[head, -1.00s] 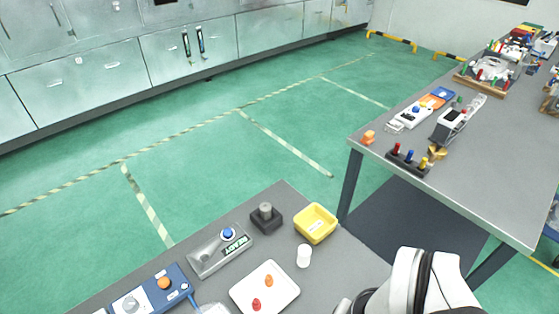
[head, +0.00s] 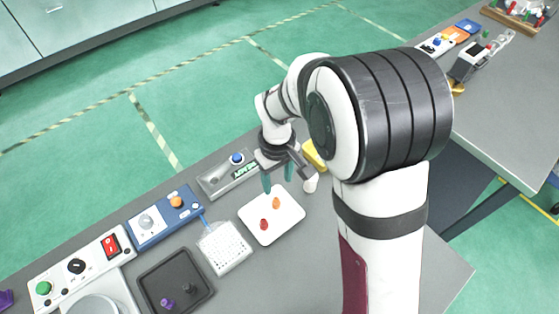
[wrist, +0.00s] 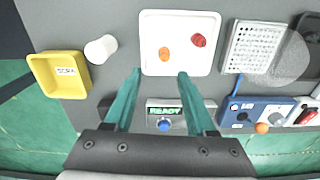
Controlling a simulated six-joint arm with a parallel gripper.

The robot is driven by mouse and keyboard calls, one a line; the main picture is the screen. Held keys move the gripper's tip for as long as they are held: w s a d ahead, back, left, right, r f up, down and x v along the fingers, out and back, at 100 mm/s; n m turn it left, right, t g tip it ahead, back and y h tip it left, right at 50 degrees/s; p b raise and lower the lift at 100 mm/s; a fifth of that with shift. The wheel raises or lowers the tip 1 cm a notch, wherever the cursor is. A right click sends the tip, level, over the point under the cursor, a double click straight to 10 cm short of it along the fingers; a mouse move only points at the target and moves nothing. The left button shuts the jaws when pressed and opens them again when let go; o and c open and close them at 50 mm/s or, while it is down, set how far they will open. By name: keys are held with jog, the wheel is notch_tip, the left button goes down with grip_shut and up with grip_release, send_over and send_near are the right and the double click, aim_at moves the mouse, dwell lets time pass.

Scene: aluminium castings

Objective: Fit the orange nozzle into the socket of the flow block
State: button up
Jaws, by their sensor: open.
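The orange nozzle (head: 276,203) lies in a white tray (head: 258,233) with a red nozzle (head: 264,224) beside it. In the wrist view the orange nozzle (wrist: 164,54) is just beyond the fingertips, in line with the gap between them. My gripper (head: 277,182) is open and empty above the tray's far edge; its teal fingers (wrist: 159,74) are apart. A dark block, which looks like the flow block (wrist: 104,103), is mostly hidden behind the left finger in the wrist view. My arm covers it in the head view. Its socket cannot be seen.
A yellow bin (wrist: 58,88) and a white cylinder (wrist: 101,49) stand left of the tray in the wrist view. A grey unit reading READY, with a blue button (wrist: 164,125), lies below. A perforated white plate (head: 226,247) and a blue control box (head: 163,216) are close by.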

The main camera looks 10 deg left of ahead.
aim_at(276, 199)
jog(key=f, duration=0.7)
jog(key=shift+s+a+f, duration=0.1)
jog(key=shift+s+a, duration=0.1)
jog(key=shift+s, duration=0.15)
grip_shut()
